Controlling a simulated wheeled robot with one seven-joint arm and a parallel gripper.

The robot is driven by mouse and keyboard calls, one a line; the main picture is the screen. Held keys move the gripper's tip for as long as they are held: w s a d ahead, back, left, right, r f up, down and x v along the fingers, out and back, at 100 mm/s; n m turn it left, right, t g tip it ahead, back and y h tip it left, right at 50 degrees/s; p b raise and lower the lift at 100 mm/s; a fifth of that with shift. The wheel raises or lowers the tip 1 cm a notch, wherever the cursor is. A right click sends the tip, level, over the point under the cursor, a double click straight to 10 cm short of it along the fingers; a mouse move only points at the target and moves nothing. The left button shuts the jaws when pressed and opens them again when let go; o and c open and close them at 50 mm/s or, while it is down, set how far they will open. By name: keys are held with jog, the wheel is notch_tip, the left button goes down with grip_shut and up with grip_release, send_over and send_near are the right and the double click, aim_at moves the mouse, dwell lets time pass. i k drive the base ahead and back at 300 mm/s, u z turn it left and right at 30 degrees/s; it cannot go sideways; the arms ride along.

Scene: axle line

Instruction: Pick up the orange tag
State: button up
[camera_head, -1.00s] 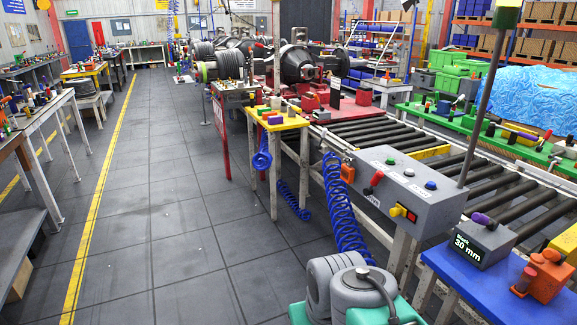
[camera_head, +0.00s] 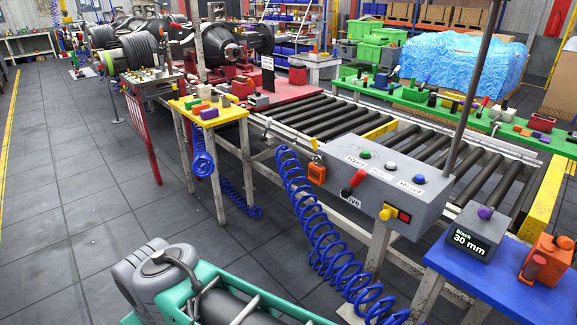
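An orange tag-like piece (camera_head: 317,173) with a dark centre hangs at the left end of the grey control box, on the side of the roller conveyor. An orange block (camera_head: 200,109) lies on the small yellow table, and an orange device (camera_head: 547,259) stands on the blue table at the right. I cannot tell for certain which of these is the orange tag. My arm shows at the bottom of the picture, with grey joints and teal links. My gripper is not in the frame.
The grey control box (camera_head: 377,180) carries a red lever and buttons. A coiled blue hose (camera_head: 300,205) hangs below it. The yellow table (camera_head: 228,112) holds several small blocks. A gauge reading 30 mm (camera_head: 472,235) sits on the blue table (camera_head: 440,257). The left floor is clear.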

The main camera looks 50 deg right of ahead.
aim_at(316, 172)
jog(key=z, duration=0.5)
jog(key=i, duration=1.4)
jog(key=z, duration=0.7)
